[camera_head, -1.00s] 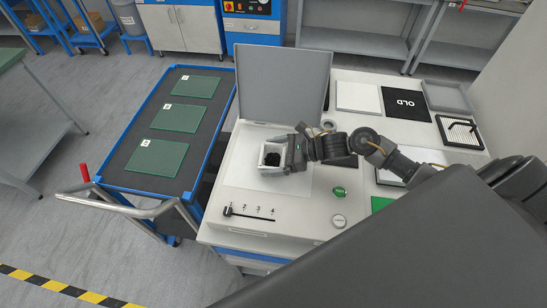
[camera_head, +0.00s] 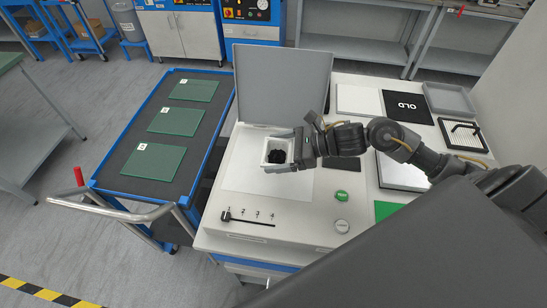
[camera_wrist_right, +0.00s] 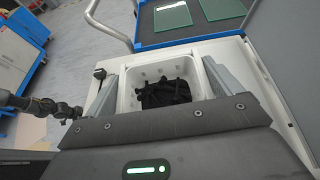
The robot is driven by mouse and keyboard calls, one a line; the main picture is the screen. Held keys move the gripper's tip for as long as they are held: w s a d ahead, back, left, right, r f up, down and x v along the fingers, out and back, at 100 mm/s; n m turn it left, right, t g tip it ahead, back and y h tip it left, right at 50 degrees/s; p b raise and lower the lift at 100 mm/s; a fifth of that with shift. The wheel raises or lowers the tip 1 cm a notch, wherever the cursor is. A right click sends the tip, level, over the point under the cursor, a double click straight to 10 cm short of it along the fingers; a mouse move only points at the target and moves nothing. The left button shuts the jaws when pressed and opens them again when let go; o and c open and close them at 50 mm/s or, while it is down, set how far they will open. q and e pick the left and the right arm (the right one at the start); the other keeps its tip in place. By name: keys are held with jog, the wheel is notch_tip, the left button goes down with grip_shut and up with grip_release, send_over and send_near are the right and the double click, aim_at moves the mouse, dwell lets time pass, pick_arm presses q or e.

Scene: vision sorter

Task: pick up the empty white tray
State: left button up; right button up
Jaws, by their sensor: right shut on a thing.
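A small white tray (camera_head: 266,151) is at the machine's white work surface, in front of the raised grey lid. It is not empty: a clump of black pieces lies inside it, clear in the right wrist view (camera_wrist_right: 166,93). My right gripper (camera_head: 291,152) is shut on the tray, coming from its right side. In the right wrist view the two grey fingers flank the tray's sides. I cannot tell how far the tray is above the surface. A dark arm, seemingly my left one, shows at the left edge of the right wrist view; its gripper is unclear.
The raised grey lid (camera_head: 282,84) stands behind the tray. A blue trolley (camera_head: 119,158) with several green plates stands at left. A slider (camera_head: 249,221) and green button (camera_head: 341,195) are in front. A black "OLD" panel (camera_head: 403,111) lies at back right.

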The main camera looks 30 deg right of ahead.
jog(key=s+r+p, duration=0.1)
jog(key=s+r, duration=0.5)
jog(key=s, duration=0.5)
jog(key=shift+s+r, duration=0.2)
jog(key=shift+r, duration=0.2)
